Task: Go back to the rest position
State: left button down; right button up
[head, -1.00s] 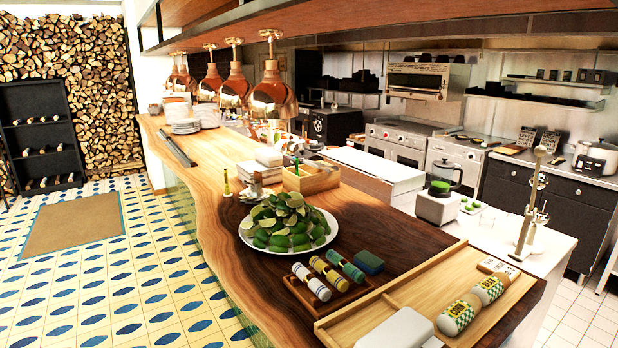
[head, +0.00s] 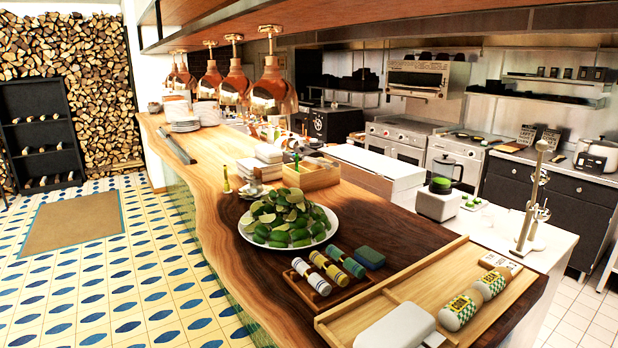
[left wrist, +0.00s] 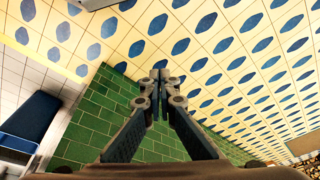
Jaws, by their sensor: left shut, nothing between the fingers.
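My left gripper (left wrist: 160,78) shows in the left wrist view with its two fingers together and nothing between them. It hangs in free air, with the patterned tile floor (left wrist: 235,50) and a green tiled wall (left wrist: 85,135) behind it. Neither gripper shows in the head view. The wooden counter (head: 232,225) stands in front of me in the head view, and no arm reaches over it.
On the counter are a plate of limes (head: 285,222), a small rack with striped rolls (head: 322,268), a blue-green sponge (head: 371,257) and a wooden tray (head: 400,285) with two jars and a white case (head: 398,327). The floor at left (head: 70,290) is clear.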

pick_arm(q)
jog(key=s+f+b, duration=0.2)
jog(key=s+f, duration=0.2)
jog(key=f, duration=1)
jog(key=s+a+f+g+b, duration=0.1)
jog(key=s+a+f+b, duration=0.1)
jog(key=s+f, duration=1.4)
notch_tip(320, 180, down, 2)
jog(key=shift+s+a+f+g, duration=0.1)
jog(key=shift+s+a+g, duration=0.1)
jog(key=shift+a+g, duration=0.35)
